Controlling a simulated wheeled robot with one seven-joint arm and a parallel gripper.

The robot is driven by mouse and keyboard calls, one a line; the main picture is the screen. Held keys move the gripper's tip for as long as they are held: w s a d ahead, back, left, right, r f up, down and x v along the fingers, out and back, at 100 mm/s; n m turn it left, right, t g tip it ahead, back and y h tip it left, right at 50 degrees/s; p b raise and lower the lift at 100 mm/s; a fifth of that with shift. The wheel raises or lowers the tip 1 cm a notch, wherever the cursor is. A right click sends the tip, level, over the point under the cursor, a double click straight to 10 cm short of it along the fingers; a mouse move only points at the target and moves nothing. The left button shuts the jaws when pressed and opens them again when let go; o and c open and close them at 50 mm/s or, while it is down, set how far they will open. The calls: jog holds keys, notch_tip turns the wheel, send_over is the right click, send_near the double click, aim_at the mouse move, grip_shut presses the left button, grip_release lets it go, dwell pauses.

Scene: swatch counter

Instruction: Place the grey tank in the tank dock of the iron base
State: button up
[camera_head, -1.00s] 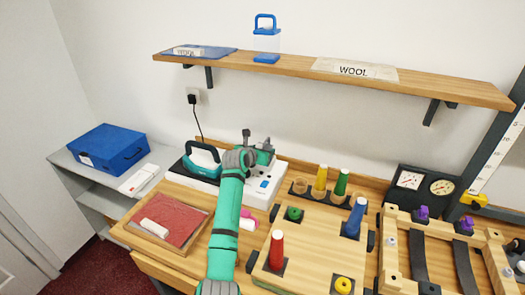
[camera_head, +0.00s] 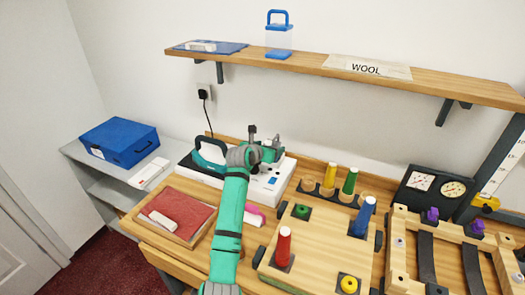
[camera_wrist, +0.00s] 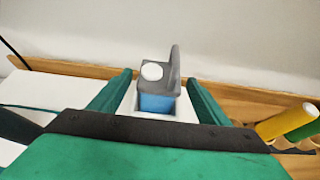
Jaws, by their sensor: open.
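The grey tank (camera_wrist: 174,72), with a round white cap and a blue lower part, stands between my gripper's two teal fingers in the wrist view. My gripper (camera_wrist: 160,79) is open, with a finger on either side of the tank and small gaps visible. In the head view my gripper (camera_head: 265,152) is over the right end of the white iron base (camera_head: 270,192), and it partly hides the tank. An iron with a teal handle (camera_head: 208,148) rests on the left of the base.
A pegboard (camera_head: 312,238) with coloured cones stands right of my arm. A red pad (camera_head: 188,203) lies left of it. A wall shelf (camera_head: 300,66) is above, and dial gauges (camera_head: 436,188) stand at right. A blue case (camera_head: 118,147) sits at far left.

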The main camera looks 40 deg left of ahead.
jog(key=v, duration=0.9)
jog(key=shift+w+d, duration=0.1)
